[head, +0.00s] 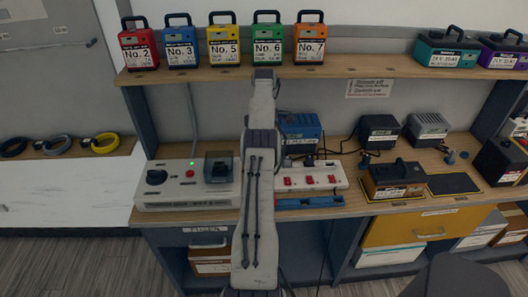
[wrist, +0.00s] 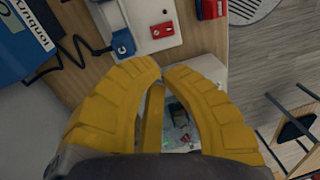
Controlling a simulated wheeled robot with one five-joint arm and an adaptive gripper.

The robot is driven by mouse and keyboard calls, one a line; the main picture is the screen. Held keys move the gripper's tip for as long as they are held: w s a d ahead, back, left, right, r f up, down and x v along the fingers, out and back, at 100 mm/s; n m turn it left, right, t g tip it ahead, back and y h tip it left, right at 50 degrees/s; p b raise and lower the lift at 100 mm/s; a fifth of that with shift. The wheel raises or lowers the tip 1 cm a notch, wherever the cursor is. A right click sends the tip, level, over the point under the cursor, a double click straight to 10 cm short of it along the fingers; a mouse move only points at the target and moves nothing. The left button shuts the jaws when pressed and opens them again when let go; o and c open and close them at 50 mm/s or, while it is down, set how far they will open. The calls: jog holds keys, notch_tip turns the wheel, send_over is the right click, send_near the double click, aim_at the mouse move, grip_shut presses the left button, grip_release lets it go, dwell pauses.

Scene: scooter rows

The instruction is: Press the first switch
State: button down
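A white power strip (head: 318,173) with a row of red switches lies on the workbench, right of my arm in the head view. Its red switches show there, the leftmost visible one (head: 287,181) close beside my arm. In the wrist view, a red switch (wrist: 161,30) sits on the white strip (wrist: 145,14), just above my fingertips in the picture, with a blue plug (wrist: 122,42) to its left. My gripper (wrist: 162,69) has yellow fingers with their tips nearly together, holding nothing visible. My arm hides its fingers in the head view.
A grey control box (head: 185,183) with a black knob and covered button stands left of my arm. A blue case (head: 300,128) and chargers (head: 380,131) stand behind and right. A blue case (wrist: 28,35) also shows in the wrist view.

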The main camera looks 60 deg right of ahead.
jog(key=shift+a+f+b, duration=0.1)
jog(key=shift+b, duration=0.3)
jog(key=shift+s+a+r+b, duration=0.25)
jog(key=shift+a+r+b, duration=0.15)
jog(key=shift+b, duration=0.7)
jog(key=f+b, duration=0.1)
jog(key=f, duration=0.2)
jog(key=f+b, duration=0.2)
jog(key=f, duration=0.1)
jog(key=a+f+b, duration=0.1)
jog(key=f, duration=0.3)
jog(key=shift+s+b, duration=0.3)
jog(key=shift+s, duration=0.05)
jog(key=shift+s+a+f+p, duration=0.1)
jog(key=shift+a+f+p, duration=0.1)
jog(key=shift+f+p, duration=1.5)
jog(key=shift+f, duration=0.2)
